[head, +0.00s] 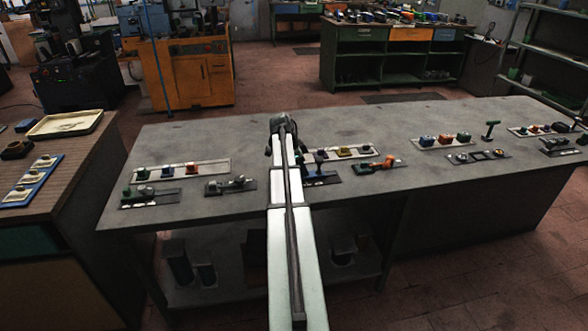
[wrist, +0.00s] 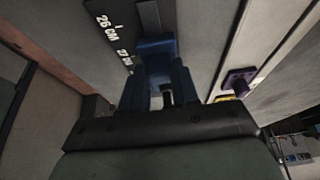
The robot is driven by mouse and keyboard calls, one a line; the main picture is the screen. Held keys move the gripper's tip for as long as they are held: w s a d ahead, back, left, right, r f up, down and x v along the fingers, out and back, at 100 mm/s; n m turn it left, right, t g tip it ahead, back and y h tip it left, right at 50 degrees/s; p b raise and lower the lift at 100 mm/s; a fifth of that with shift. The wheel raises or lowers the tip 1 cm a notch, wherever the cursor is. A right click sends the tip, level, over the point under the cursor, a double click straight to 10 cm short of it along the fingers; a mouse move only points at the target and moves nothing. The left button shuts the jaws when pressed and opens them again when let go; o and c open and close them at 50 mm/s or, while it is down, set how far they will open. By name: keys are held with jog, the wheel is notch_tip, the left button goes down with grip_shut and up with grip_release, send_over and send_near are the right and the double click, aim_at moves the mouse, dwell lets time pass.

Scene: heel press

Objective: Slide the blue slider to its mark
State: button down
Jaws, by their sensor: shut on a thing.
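White print reading "26 CM" (wrist: 107,27) and a partly covered "27" (wrist: 124,57) stand beside the groove. My gripper (wrist: 158,84) has its two fingers on either side of the slider and is shut on it. In the head view my arm hides the fingers. The slider's plate (head: 331,180) shows there just right of my arm. I cannot tell which print is the slider's mark.
An orange-handled fixture (head: 392,161) lies to the right. Other plates lie to the left. Bare bench is free between groups.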

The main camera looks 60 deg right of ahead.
jog(key=shift+s+d, duration=0.2)
jog(key=c, duration=0.8)
grip_release()
jog(key=shift+c, duration=0.2)
jog(key=v, duration=1.4)
